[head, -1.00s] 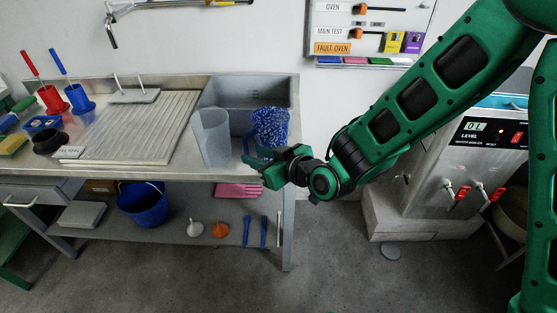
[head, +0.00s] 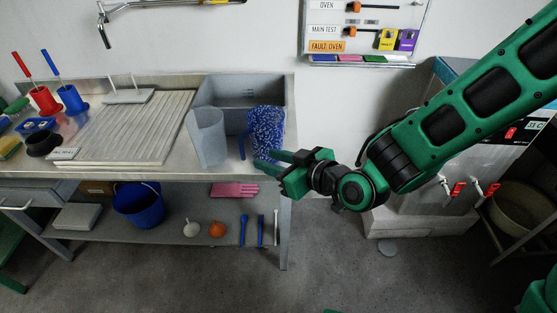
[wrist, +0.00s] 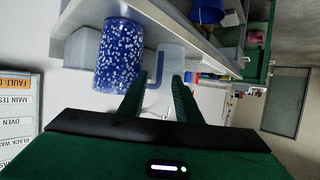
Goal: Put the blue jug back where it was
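The speckled blue jug (head: 267,132) stands upright on the counter at the right end, in front of the grey basin, with its handle (head: 242,145) on the left. My gripper (head: 264,160) is open just in front of the jug's lower part. In the wrist view the jug (wrist: 118,55) is on the left, and its handle (wrist: 157,70) shows between the two spread fingertips (wrist: 160,80). I cannot tell whether either finger touches the handle. A clear grey jug (head: 208,138) stands left of the blue one.
The grey basin (head: 230,90) lies behind the jugs. A ribbed drainboard (head: 125,125) fills the counter to the left. A blue bucket (head: 137,203) and a pink cloth (head: 235,190) are on the lower shelf. A boiler with red taps (head: 447,188) stands at right.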

